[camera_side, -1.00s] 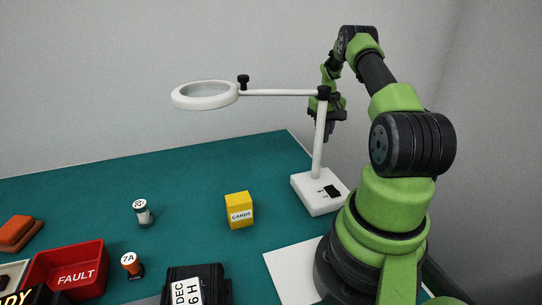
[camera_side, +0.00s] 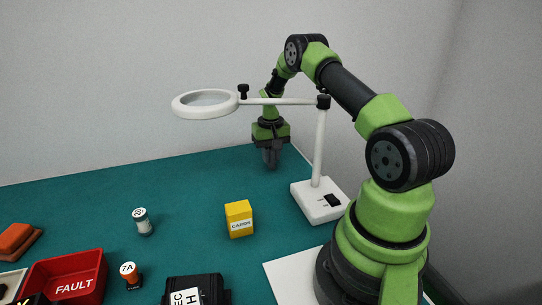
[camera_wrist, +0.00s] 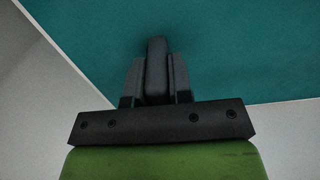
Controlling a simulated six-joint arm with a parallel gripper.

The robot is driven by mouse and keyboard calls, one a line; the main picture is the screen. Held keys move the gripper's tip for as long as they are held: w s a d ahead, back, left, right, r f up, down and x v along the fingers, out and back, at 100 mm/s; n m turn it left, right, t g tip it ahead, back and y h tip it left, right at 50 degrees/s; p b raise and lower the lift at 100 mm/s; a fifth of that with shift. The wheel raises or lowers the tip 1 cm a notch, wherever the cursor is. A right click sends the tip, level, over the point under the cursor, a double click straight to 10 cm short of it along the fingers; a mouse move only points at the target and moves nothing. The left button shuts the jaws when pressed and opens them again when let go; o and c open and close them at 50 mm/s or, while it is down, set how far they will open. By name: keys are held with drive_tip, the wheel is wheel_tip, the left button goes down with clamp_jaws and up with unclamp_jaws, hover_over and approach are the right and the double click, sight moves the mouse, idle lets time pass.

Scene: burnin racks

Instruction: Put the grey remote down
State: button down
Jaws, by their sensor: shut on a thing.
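My gripper (camera_side: 271,152) hangs pointing down over the back right part of the green mat, behind the magnifier lamp. In the wrist view my gripper (camera_wrist: 155,75) is shut on the grey remote (camera_wrist: 156,55), a dark grey narrow bar between the two fingers. The remote sticks out past the fingertips with the green mat behind it. In the side view the remote is too small and dark to tell apart from the fingers. I cannot tell whether it touches the mat.
The white magnifier lamp (camera_side: 319,150) stands in front of my gripper, its arm crossing before my wrist. The mat's back middle is clear.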

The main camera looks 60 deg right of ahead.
drive_tip(key=shift+f, duration=0.3)
drive_tip(key=shift+f, duration=0.15)
drive_tip(key=c, duration=1)
unclamp_jaws()
drive_tip(key=shift+c, duration=0.2)
wheel_tip(320, 180, up, 8)
drive_tip(key=shift+f, duration=0.1)
drive_tip(key=shift+d, duration=0.1)
